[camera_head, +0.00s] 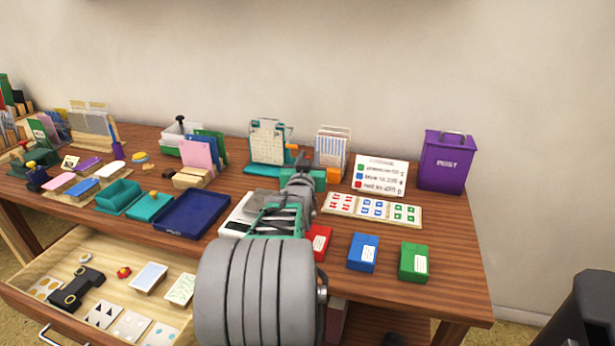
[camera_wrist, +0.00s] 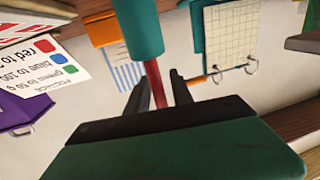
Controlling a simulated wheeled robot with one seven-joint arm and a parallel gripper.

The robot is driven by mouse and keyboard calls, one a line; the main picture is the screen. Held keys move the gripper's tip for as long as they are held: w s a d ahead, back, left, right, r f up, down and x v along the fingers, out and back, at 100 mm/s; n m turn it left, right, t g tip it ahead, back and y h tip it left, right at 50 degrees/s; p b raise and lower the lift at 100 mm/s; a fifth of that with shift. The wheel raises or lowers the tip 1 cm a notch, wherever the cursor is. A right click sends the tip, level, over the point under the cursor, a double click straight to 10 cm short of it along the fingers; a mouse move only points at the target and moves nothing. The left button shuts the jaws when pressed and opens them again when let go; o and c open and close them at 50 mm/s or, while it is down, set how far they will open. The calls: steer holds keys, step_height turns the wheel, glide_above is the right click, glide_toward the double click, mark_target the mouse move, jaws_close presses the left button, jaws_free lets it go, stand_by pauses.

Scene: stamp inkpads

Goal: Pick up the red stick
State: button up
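A thin red stick (camera_wrist: 153,82) shows in the wrist view, with a thick teal cylinder (camera_wrist: 140,30) at its upper end. My gripper (camera_wrist: 160,84) has its two dark fingers on either side of the stick. A gap shows between the stick and the right finger; the left finger is very close to the stick, and I cannot tell if it touches. The stick's lower end is hidden behind my gripper. In the head view my gripper (camera_head: 300,168) is over the back middle of the table, and the red stick cannot be made out there.
A blue tray (camera_head: 192,212) is to the left. Red, blue (camera_head: 363,252) and green (camera_head: 413,262) boxes sit in front.

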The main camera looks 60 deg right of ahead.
jaws_close()
stand_by(0.4)
step_height(320, 180, up, 10)
steer(key=p, duration=0.2)
steer(key=shift+c, duration=2.2)
jaws_free()
jaws_close()
steer(key=shift+r, duration=0.1)
